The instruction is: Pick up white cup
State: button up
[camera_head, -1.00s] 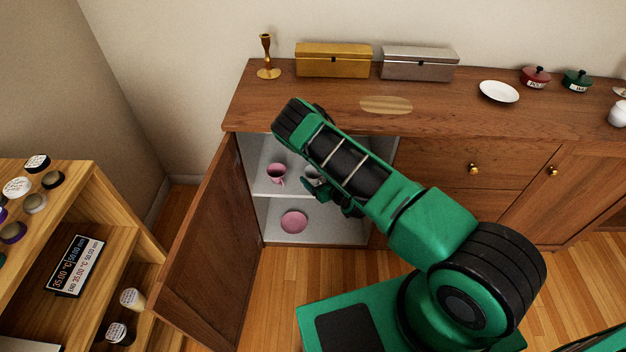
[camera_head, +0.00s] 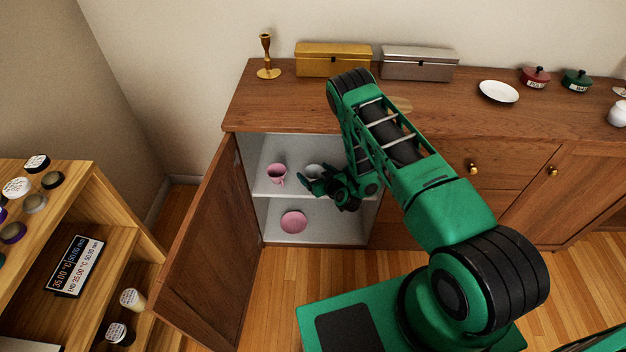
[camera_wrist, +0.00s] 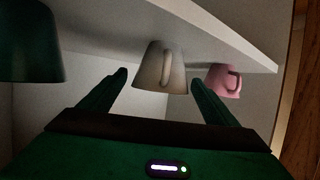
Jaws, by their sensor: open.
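The white cup (camera_head: 314,171) stands on the upper shelf inside the open cabinet, partly hidden by my gripper (camera_head: 312,186) in the head view. In the wrist view the white cup (camera_wrist: 152,70) appears upside down, with its handle towards the camera. My gripper (camera_wrist: 159,80) is open and empty, with one finger to each side of the cup in that view. The fingertips look apart from the cup; the exact depth gap is hard to tell.
A pink cup (camera_head: 277,173) stands left of the white cup. A dark green, cup-like shape (camera_wrist: 28,45) is at the wrist view's left edge. A pink plate (camera_head: 293,222) lies on the lower shelf (camera_head: 335,232). The open cabinet door (camera_head: 207,245) bounds the left.

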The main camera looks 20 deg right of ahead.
jog(key=c, duration=1.2)
jog(key=shift+r, duration=0.15)
